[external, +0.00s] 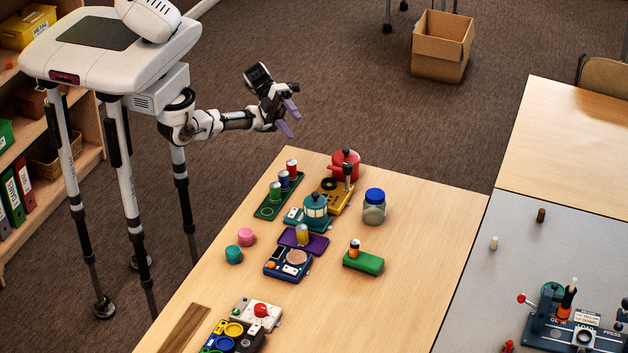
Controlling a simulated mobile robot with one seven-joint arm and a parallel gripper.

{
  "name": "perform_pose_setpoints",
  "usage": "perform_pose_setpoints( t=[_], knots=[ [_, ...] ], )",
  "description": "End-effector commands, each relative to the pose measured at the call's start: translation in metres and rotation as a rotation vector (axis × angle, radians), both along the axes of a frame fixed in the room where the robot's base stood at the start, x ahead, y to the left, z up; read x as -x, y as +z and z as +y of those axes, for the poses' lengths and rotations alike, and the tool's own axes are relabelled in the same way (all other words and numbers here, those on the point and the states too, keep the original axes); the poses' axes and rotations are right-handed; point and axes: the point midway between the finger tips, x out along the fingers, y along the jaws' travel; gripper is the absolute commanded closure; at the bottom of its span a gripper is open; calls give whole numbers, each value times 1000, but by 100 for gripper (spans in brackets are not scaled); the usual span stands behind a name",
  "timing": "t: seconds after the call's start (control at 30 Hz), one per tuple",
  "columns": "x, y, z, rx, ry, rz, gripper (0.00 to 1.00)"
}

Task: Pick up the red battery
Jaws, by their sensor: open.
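A small upright red cylinder (292,168), which looks like the red battery, stands at the far end of a long green tray (263,211) on the wooden table. A blue cylinder (284,180) and a green cylinder (275,191) stand in line with it on the same tray. My gripper (290,119) is open and empty, with its purple fingers spread apart. It is in the air above and beyond the table's far left corner, apart from the red cylinder.
A red pot (344,164), a yellow device (333,200) and a teal lantern-like object (316,208) stand close right of the tray. A blue-lidded jar (374,206) and a green block (363,262) bearing an orange-and-dark cylinder (354,247) are farther right. The table's right side is clear.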

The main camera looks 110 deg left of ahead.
Motion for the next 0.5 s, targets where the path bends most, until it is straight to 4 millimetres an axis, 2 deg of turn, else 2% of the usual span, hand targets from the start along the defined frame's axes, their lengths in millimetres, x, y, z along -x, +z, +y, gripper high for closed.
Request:
perform_pose_setpoints(
  t=[0.03,0.07,0.1,0.2,0.3,0.4,0.5],
  knots=[
    [-4,-10,1,-178,-1,117,45],
    [-4,-26,5,-281,-7,187,45],
    [-1,-47,12,-414,-21,279,45],
    [17,-86,41,-701,-72,495,45],
    [38,-108,70,-904,-132,669,45],
    [55,-118,90,-1023,-180,782,45],
    [62,-126,100,-1075,-205,835,45]
  ],
)
